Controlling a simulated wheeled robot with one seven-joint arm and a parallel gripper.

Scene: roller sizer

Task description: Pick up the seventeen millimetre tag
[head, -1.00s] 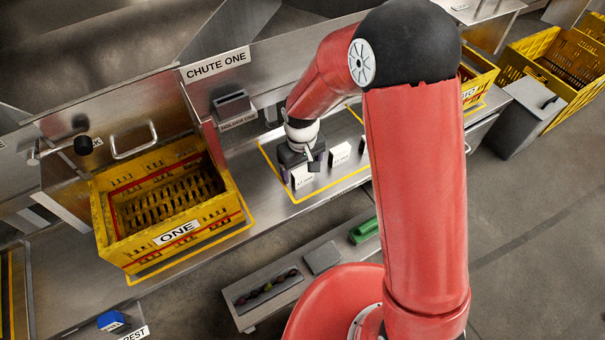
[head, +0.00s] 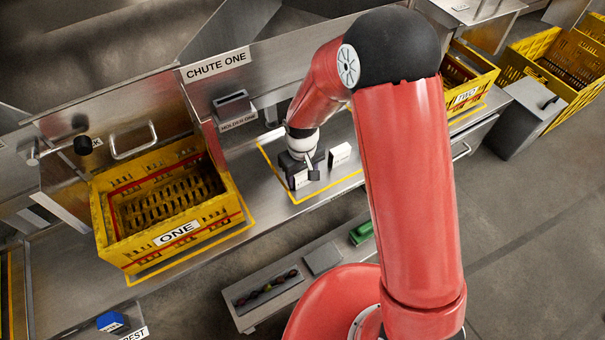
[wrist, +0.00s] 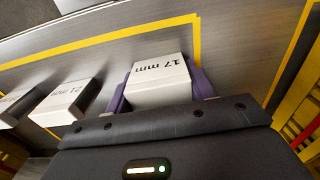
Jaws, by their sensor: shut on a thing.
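The seventeen millimetre tag is a white block marked "17 mm" in the wrist view (wrist: 160,80). It stands between the two purple fingers of my gripper (wrist: 161,92), which is shut on it, one finger at each side. In the head view my gripper (head: 303,167) is low over the steel bench, inside a yellow outline, and covers most of that tag. I cannot tell whether the tag still touches the bench.
A white "21 mm" tag (wrist: 66,98) stands beside the held one, with another tag (wrist: 14,106) beyond it. Yellow crate ONE (head: 177,236) is at left and crate TWO (head: 466,97) at right. An empty-looking dark holder (head: 232,103) is mounted under the CHUTE ONE sign (head: 215,65).

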